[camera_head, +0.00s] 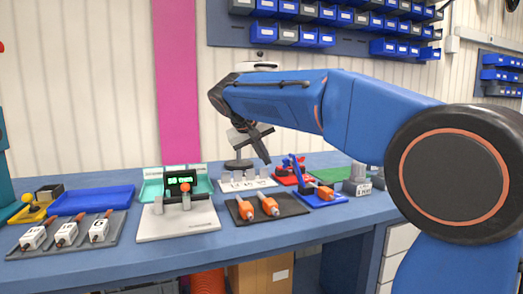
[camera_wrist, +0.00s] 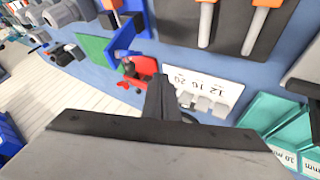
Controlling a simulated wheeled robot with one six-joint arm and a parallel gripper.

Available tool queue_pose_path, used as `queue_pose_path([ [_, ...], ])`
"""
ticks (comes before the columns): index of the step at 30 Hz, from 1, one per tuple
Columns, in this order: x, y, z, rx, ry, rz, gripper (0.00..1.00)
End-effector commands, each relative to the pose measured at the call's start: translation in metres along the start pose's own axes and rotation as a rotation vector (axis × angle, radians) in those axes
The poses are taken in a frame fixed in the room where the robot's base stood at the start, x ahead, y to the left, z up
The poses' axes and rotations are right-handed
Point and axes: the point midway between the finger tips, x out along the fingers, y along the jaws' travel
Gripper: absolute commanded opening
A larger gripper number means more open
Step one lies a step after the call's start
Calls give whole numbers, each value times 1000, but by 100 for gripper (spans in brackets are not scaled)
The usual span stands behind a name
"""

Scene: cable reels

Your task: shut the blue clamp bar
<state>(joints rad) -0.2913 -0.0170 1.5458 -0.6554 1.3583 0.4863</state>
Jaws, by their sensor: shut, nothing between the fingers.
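The blue clamp bar (camera_head: 298,167) stands raised, tilted up from the left end of its blue base (camera_head: 328,202). An orange-handled piece (camera_head: 324,191) lies across that base. In the wrist view the blue bar (camera_wrist: 124,40) shows at the upper left, beyond a red fixture. My gripper (camera_head: 264,158) is shut and empty. It hangs above the bench to the left of the bar, apart from it. In the wrist view my gripper's fingers (camera_wrist: 158,98) point toward the red fixture and the white label rack.
Near the bar are a red fixture (camera_head: 287,178), a white rack (camera_head: 230,186) and a green mat (camera_head: 330,174). A dark mat (camera_head: 242,217) with two orange-handled tools lies in front, left of the blue base. A grey block (camera_head: 357,186) stands right of it.

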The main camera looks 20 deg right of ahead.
Motion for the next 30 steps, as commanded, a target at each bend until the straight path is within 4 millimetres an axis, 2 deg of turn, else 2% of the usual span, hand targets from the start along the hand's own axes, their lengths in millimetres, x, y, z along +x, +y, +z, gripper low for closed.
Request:
queue_pose_path([
  [3, 22, 0, 1, 0, -3, 2, 0],
  [6, 37, 4, 0, 2, -2, 1, 0],
  [10, 41, 22, -1, 3, 1, 0, 0],
  [15, 46, 34, -3, 0, 2, -1, 0],
  [30, 47, 38, -3, 0, 2, -3, 0],
])
